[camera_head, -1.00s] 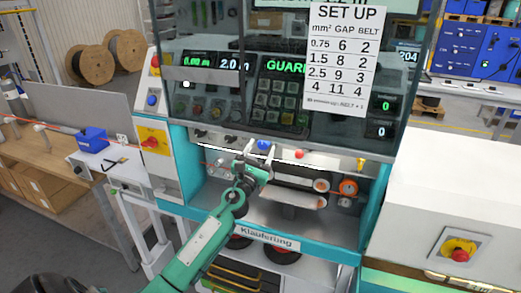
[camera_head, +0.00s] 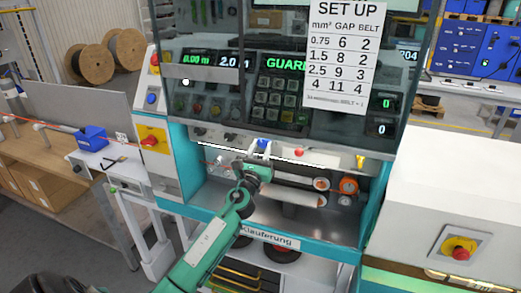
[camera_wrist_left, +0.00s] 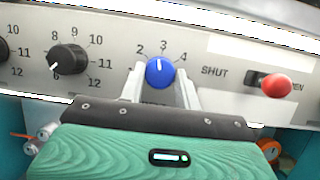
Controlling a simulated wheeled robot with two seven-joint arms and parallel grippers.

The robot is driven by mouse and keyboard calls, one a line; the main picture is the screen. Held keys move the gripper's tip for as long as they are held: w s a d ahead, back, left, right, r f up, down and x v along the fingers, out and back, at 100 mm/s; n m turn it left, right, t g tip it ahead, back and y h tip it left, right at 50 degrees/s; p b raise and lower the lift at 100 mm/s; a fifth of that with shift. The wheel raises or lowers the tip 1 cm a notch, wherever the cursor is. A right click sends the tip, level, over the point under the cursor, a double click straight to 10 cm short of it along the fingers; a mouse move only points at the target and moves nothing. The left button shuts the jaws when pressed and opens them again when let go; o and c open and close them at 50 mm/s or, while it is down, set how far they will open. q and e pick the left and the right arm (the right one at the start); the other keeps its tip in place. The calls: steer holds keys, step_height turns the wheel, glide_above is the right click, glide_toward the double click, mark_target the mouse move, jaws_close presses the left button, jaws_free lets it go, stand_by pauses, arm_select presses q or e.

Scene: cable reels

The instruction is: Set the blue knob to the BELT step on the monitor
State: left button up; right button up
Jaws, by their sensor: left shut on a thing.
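The blue knob (camera_wrist_left: 159,71) sits on the machine's light panel, with step numbers 2, 3 and 4 around it. Its white pointer line points up, close to the 3. It also shows small in the head view (camera_head: 263,142). My left gripper (camera_head: 260,148) has its two pale fingers on either side of the knob, shut on it. The monitor (camera_head: 325,4) is cut off by the top edge of the head view, so its BELT step cannot be read. A SET UP sheet (camera_head: 342,57) lists mm², GAP and BELT values. My right gripper is not in view.
A black knob (camera_wrist_left: 68,58) with higher numbers is left of the blue one. A red knob (camera_wrist_left: 276,86) on the SHUT/OPEN switch is close on the right. The dark transparent guard (camera_head: 230,110) hangs above the panel. Rollers (camera_head: 295,195) lie below.

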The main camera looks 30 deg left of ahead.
arm_select(q)
steer(key=n+g+y, duration=0.1)
steer(key=n+y, duration=0.1)
steer(key=n, duration=0.3)
steer(key=shift+d, duration=0.15)
steer(key=shift+d+r+n+g+y, duration=0.1)
steer(key=shift+n+g+y, duration=0.4)
steer(key=shift+n, duration=0.8)
steer(key=shift+n+g+y, duration=0.4)
steer(key=shift+n+y, duration=0.2)
steer(key=shift+n, duration=0.7)
steer(key=o, duration=1)
